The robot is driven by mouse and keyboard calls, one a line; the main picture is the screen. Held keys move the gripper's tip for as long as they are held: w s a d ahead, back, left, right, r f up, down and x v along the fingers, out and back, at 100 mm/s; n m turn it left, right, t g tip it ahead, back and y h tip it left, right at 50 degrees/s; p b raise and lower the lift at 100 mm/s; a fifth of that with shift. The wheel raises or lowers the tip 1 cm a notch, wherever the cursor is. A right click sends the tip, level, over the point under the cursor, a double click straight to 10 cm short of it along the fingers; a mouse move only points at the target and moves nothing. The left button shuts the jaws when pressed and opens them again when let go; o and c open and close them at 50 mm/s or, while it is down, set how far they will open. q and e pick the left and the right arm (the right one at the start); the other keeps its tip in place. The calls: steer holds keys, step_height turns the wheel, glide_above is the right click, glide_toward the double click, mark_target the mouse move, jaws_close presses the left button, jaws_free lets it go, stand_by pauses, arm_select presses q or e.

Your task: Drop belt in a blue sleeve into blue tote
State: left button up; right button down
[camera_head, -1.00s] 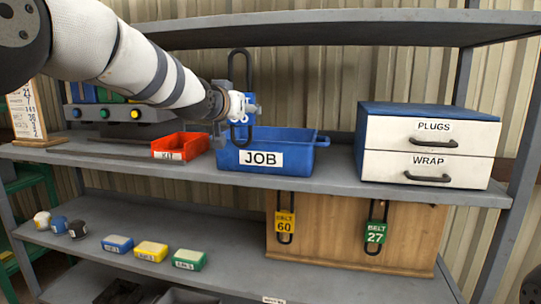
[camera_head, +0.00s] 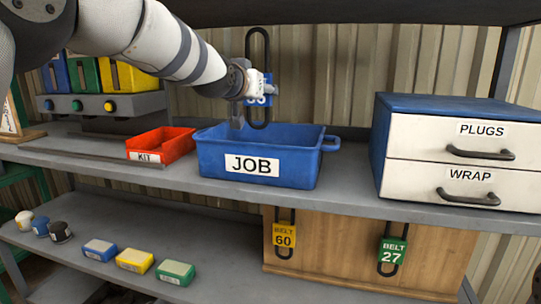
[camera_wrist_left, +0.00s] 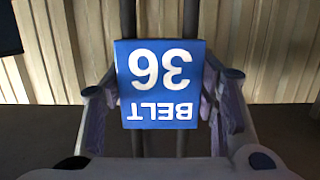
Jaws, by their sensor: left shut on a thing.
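The belt in a blue sleeve is a black loop (camera_head: 266,45); its sleeve shows in the left wrist view (camera_wrist_left: 158,62), reading BELT 36 upside down. My left gripper (camera_head: 258,89) is shut on the sleeve, its fingers (camera_wrist_left: 159,98) at the two sides. The belt hangs upright, with its lower end near the rim level of the blue tote. The blue tote (camera_head: 212,158), labelled JOB, stands on the upper shelf, open at the top. The belt appears over its back part; exact depth is hard to tell. My right gripper is not in view.
A red KIT bin (camera_head: 172,141) stands left of the tote, and a drawer cabinet (camera_head: 440,168) stands to the right. Below, a yellow-sleeved belt 60 (camera_head: 284,236) and a green-sleeved belt 27 (camera_head: 392,251) hang on a wooden panel (camera_head: 335,245). Another shelf is overhead.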

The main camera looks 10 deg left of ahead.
arm_select(q)
steer(key=f, duration=0.3)
steer(key=shift+s+f, duration=0.35)
steer(key=shift+s, duration=0.05)
steer(key=shift+f, duration=0.4)
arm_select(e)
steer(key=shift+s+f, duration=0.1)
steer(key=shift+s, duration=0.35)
arm_select(q)
steer(key=o, duration=1.3)
steer(key=shift+c, duration=0.2)
steer(key=shift+s, duration=0.1)
steer(key=v, duration=0.7)
